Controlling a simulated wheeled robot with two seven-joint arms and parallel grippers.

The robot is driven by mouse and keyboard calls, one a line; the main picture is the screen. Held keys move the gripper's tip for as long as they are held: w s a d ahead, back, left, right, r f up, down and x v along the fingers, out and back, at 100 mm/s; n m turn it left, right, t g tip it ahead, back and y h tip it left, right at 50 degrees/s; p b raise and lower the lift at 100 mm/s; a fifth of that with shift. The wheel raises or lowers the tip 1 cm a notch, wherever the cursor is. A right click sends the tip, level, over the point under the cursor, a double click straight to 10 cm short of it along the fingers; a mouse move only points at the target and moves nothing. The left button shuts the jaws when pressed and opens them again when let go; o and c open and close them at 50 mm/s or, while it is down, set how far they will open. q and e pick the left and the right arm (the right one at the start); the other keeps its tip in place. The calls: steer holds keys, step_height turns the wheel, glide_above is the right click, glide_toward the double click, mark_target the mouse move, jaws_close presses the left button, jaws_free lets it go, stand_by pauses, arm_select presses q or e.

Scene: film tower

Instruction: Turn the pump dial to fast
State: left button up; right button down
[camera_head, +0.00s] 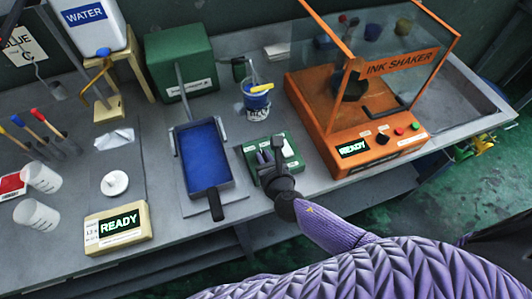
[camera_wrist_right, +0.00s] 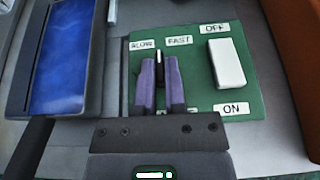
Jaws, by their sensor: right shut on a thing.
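The green pump control box (camera_head: 297,158) sits at the front of the bench in the head view. In the right wrist view the box (camera_wrist_right: 203,90) carries labels SLOW, FAST, OFF and ON and a white rocker switch (camera_wrist_right: 226,63). My right gripper (camera_head: 266,161) is over the left half of the box. In the right wrist view my right gripper (camera_wrist_right: 160,82) is shut on the pump dial (camera_wrist_right: 159,56), its purple fingers either side. The dial's white mark points up between the SLOW and FAST labels. The fingers hide most of the dial. My left gripper is not in view.
A blue tray (camera_head: 203,160) with a dark handle lies left of the box. The orange ink shaker (camera_head: 340,130) stands close on the right, showing READY. A cup (camera_head: 257,100) stands behind the box. A green machine (camera_head: 180,62) and a scale (camera_head: 118,226) are further left.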

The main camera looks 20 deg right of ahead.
steer(key=shift+a+m+h, duration=0.2)
steer(key=shift+m+h, duration=0.8)
steer(key=m+h+b, duration=0.1)
steer(key=m+h, duration=0.1)
steer(key=h, duration=0.1)
steer(key=shift+a+m+g, duration=0.15)
steer(key=shift+m+g, duration=0.15)
steer(key=shift+g, duration=0.1)
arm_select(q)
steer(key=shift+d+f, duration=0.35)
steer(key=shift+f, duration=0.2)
arm_select(e)
steer(key=shift+w+m+g+h, duration=0.1)
steer(key=shift+m+g+h, duration=0.2)
steer(key=shift+m+h, duration=0.35)
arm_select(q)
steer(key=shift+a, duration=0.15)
arm_select(e)
steer(key=shift+h, duration=0.25)
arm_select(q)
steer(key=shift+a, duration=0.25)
arm_select(e)
steer(key=c, duration=0.8)
jaws_free()
steer(key=shift+o, duration=0.5)
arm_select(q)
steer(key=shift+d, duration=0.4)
